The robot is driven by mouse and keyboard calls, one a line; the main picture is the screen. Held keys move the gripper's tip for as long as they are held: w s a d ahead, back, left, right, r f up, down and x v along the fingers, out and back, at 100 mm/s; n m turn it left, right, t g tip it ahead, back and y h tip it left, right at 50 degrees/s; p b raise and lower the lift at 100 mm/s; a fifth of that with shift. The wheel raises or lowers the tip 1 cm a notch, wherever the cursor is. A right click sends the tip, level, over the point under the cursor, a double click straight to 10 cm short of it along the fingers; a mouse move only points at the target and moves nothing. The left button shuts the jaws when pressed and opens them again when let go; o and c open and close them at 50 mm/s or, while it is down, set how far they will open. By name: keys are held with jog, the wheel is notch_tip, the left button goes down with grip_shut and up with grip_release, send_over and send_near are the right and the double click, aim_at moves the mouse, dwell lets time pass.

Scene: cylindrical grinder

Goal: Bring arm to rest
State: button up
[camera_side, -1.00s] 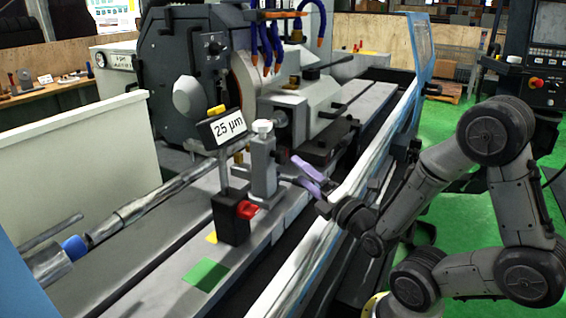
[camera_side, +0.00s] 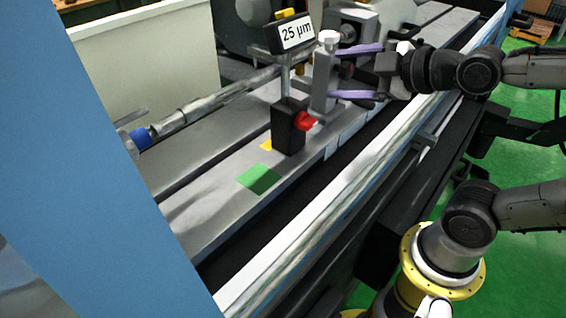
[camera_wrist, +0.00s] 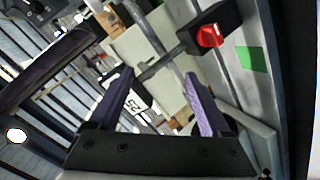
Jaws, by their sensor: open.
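My gripper (camera_side: 345,72) is in the side view at the upper middle. Its two purple fingers are spread and point left, toward the grey metal post (camera_side: 323,78) beside the black stand. Nothing shows held between them. Whether the fingertips touch the post cannot be told. The black stand (camera_side: 287,130) has a red knob (camera_side: 305,121) and carries a "25 µm" display (camera_side: 296,35). In the wrist view my gripper (camera_wrist: 158,78) is also open, with the stand's red knob (camera_wrist: 209,36) beyond the fingers.
A metal shaft (camera_side: 215,98) lies to the left. A blue panel (camera_side: 85,150) blocks the left side. Green floor (camera_side: 530,100) is open at right.

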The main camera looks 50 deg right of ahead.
jog(key=s+f+m+g, duration=0.8)
jog(key=s+m, duration=0.2)
jog(key=s, duration=0.2)
jog(key=shift+s+a, duration=0.3)
jog(key=shift+a, duration=0.1)
